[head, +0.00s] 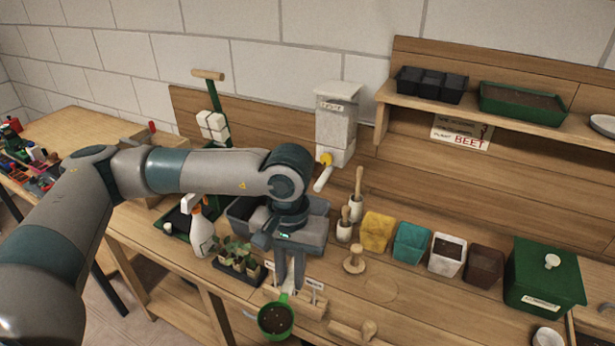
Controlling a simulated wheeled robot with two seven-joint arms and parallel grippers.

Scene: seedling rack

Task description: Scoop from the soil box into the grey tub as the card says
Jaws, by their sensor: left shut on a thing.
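My left gripper (290,287) points down at the front edge of the bench, shut on the handle of a green scoop (276,319). The scoop's round bowl holds dark soil and is in front of the small wooden label box. The grey tub (318,232) stands behind my gripper, which partly hides it; its inside is mostly hidden. The card (461,132) under the shelf shows "BEET" and a 3. My right gripper is out of view.
A spray bottle (200,232) and seedling tray (238,262) stand left of the gripper. A wooden label box (312,305) is close beside the scoop. Yellow (377,232), teal (411,242), white (447,254) and brown (484,266) pots line the bench to the right.

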